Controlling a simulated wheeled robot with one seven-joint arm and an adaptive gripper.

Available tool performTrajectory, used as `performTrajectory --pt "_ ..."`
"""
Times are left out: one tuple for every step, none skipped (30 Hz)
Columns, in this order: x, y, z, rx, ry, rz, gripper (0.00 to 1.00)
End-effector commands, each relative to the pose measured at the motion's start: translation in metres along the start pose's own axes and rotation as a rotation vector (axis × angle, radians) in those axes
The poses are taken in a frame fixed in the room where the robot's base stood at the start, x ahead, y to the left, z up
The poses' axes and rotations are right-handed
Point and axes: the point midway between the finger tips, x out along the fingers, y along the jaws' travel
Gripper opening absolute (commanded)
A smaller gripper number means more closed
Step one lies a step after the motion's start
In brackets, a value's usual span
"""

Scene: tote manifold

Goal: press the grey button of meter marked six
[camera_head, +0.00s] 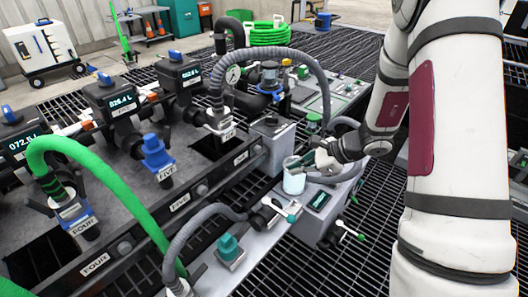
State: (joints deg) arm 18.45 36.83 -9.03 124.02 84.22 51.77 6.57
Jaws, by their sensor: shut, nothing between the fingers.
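The rearmost of three dark meters (182,80) has a lit display (190,76) and a blue cap (175,56) on top. It lines up with the place whose front-rail plate (241,158) seems to read SIX, though the lettering is small. I cannot make out a grey button on this meter.
Two other meters stand nearer, one showing 026.4 (122,102) and one at the left edge (22,145). A grey hose (318,75) arches between my gripper and the rear meter. A green hose (105,165) arches in front. Valves with levers (272,212) stand below my gripper.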

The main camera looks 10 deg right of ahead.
Motion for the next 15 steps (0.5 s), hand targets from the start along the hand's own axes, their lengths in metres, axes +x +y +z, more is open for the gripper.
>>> performTrajectory --pt "0.000 0.000 0.000 0.000 0.000 0.000 0.00" --pt "0.000 0.000 0.000 -0.001 0.000 0.000 0.00" --pt "0.000 0.000 0.000 -0.001 0.000 0.000 0.00" --pt "0.000 0.000 0.000 -0.001 0.000 0.000 0.00" --pt "0.000 0.000 0.001 -0.001 0.000 0.000 0.00" --pt "0.000 0.000 0.001 -0.001 0.000 0.001 0.00" --pt "0.001 -0.001 0.001 -0.002 0.000 0.001 0.00" --pt "0.001 -0.001 0.002 -0.002 0.000 0.001 0.00" --pt "0.003 -0.002 0.003 -0.002 0.000 0.002 0.00" --pt "0.004 -0.003 0.004 -0.002 0.000 0.002 0.00" --pt "0.005 -0.004 0.005 -0.003 -0.001 0.002 0.00" --pt "0.008 -0.006 0.007 -0.003 -0.001 0.003 0.00" --pt "0.010 -0.007 0.009 -0.003 -0.001 0.003 0.00" --pt "0.013 -0.009 0.010 -0.003 -0.001 0.003 0.00" --pt "0.016 -0.011 0.013 -0.003 -0.001 0.003 0.00"
